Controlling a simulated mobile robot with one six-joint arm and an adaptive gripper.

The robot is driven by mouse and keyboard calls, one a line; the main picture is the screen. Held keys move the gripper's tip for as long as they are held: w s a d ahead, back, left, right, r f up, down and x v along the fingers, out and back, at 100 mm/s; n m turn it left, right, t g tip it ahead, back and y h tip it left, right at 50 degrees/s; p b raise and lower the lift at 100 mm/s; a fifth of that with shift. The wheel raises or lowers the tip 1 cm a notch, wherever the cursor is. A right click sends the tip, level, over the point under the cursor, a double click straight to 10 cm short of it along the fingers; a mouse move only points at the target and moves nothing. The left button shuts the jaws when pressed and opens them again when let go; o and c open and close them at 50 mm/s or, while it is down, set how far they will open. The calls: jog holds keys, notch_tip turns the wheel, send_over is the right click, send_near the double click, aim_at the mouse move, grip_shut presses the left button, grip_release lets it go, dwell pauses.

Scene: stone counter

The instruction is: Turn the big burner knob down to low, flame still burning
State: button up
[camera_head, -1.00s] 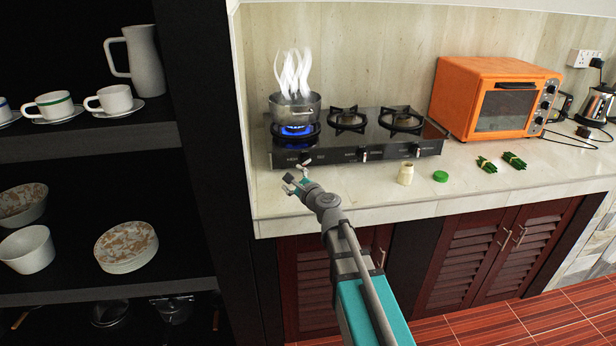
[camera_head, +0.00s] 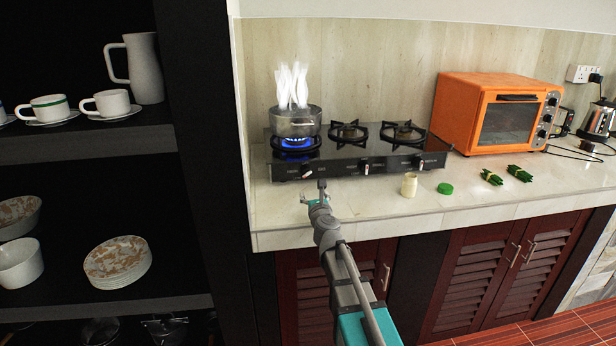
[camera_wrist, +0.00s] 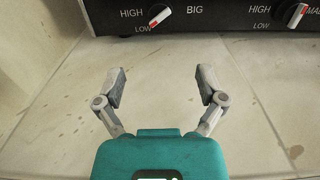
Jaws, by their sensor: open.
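The big burner knob (camera_wrist: 159,14) is a pale knob with a red mark, at the top of the wrist view between the printed words HIGH, LOW and BIG. Its red end points down and left, close to LOW. In the head view this knob (camera_head: 307,171) is the left one on the stove front. A blue flame (camera_head: 296,142) burns under the steaming pot (camera_head: 295,122) on the left burner. My gripper (camera_head: 313,192) is open and empty over the counter in front of the stove; its fingers (camera_wrist: 162,82) are apart from the knob.
The black stove (camera_head: 345,158) has another knob (camera_wrist: 297,14) to the right. An orange oven (camera_head: 497,112) stands farther right. A dark shelf (camera_head: 90,145) is at left.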

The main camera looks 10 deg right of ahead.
aim_at(308, 176)
jog(key=w, duration=1.3)
jog(key=shift+w, duration=0.4)
jog(key=c, duration=1)
jog(key=shift+d, duration=0.15)
jog(key=shift+c, duration=0.7)
